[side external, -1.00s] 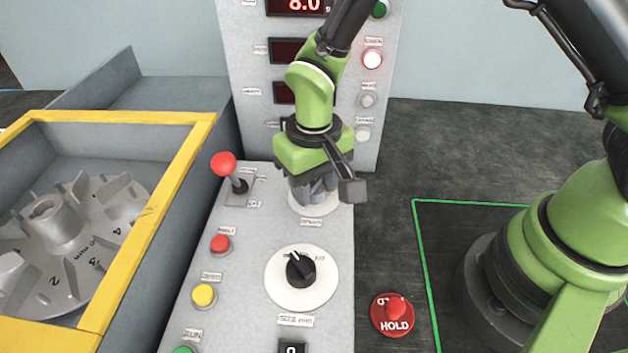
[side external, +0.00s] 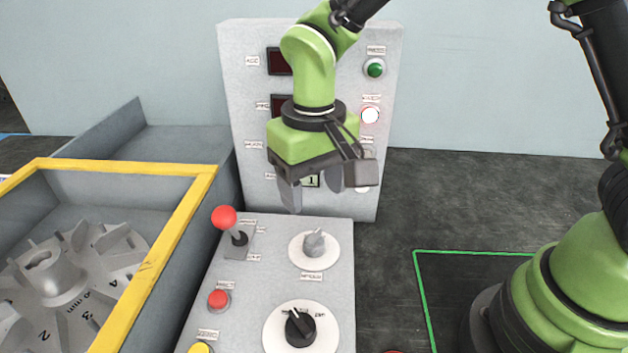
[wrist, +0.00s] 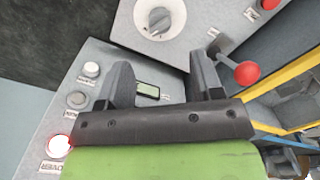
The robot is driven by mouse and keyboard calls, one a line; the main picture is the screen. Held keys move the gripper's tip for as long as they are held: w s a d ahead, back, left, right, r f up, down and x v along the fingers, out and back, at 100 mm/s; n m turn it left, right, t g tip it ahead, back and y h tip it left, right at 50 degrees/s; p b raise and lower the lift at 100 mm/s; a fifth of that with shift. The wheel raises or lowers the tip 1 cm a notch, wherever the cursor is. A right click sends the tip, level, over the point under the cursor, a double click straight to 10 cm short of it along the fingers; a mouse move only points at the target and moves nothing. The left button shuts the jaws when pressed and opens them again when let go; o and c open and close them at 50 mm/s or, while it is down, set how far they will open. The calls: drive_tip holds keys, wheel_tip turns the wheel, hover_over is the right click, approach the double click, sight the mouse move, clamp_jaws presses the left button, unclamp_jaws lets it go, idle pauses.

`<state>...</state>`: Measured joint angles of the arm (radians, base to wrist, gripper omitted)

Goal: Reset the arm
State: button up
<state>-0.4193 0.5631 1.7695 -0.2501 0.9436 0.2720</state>
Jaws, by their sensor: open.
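My gripper (side external: 314,192) is open and empty. In the side view it hangs in front of the upright panel (side external: 232,75), above and apart from the grey knob (side external: 314,244) on its white dial. In the wrist view the two fingers (wrist: 163,72) stand spread, with a small display (wrist: 148,90) between them. The grey knob (wrist: 159,19) shows beyond the fingers there. My arm hides part of the panel's displays.
A red-tipped lever (side external: 224,216), red button (side external: 218,299) and black selector knob (side external: 299,327) stand on the console. A yellow-rimmed bin (side external: 178,222) with a bladed impeller (side external: 60,280) is at left. A lit white button (side external: 370,115) is on the panel.

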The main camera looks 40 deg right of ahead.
drive_tip(key=shift+r, duration=0.25)
